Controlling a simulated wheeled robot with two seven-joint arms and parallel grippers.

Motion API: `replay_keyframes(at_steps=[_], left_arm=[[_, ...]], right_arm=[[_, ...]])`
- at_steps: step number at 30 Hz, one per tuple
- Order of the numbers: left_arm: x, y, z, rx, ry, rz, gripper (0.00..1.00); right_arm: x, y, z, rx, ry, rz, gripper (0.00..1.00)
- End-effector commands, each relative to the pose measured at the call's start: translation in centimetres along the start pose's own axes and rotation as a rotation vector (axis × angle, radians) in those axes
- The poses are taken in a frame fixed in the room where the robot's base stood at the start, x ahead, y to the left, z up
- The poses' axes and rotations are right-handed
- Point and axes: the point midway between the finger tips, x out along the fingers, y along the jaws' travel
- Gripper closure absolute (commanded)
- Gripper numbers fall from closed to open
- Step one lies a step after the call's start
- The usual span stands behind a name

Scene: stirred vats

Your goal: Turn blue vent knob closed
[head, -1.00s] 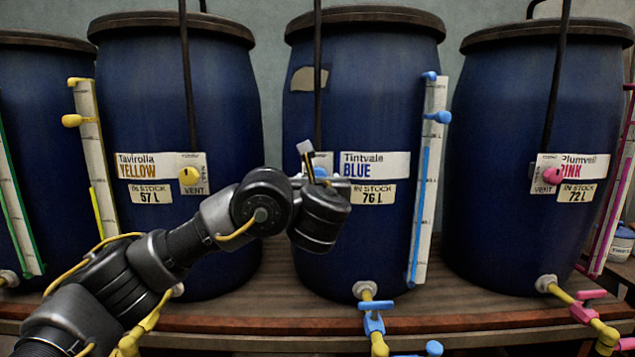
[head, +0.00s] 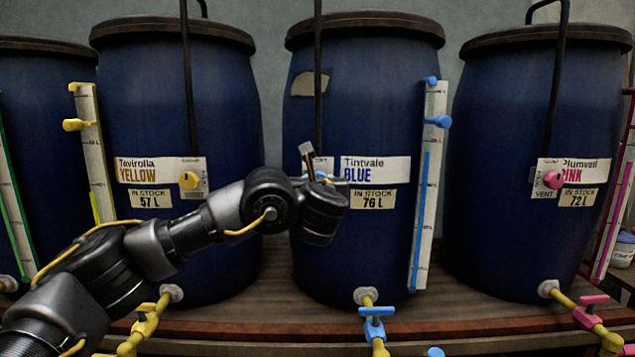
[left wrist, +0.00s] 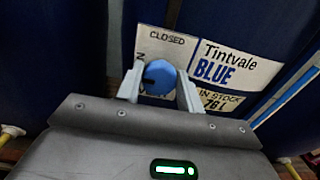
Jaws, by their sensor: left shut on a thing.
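The blue vent knob (left wrist: 160,76) shows in the left wrist view, with a dark mark on its left side. It sits on a white plate (left wrist: 170,43) on the Tintvale BLUE vat (head: 365,100). The word CLOSED is printed above the knob, and other lettering runs down its left side. My left gripper (left wrist: 160,88) is shut on the knob, one finger on each side. In the head view my left gripper (head: 318,175) is at the vat's front and hides most of the knob and plate. My right gripper is not in view.
The yellow vat (head: 180,100) stands to the left and the pink vat (head: 535,100) to the right. A blue-marked level gauge (head: 428,190) runs up the blue vat's right side. A blue tap (head: 376,320) sticks out below. A dark rod (head: 318,80) hangs above the knob.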

Motion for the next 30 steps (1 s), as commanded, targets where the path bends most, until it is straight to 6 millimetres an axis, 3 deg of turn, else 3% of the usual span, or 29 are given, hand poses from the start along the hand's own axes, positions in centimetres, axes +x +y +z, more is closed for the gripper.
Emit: replay_keyframes(at_steps=[14,30], left_arm=[[0.0,-0.1,0.0,0.129,-0.001,0.001,0.86],[0.0,-0.3,-0.1,0.620,-0.002,0.001,0.86]], right_arm=[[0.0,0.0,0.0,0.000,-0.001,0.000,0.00],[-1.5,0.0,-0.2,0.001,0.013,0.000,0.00]])
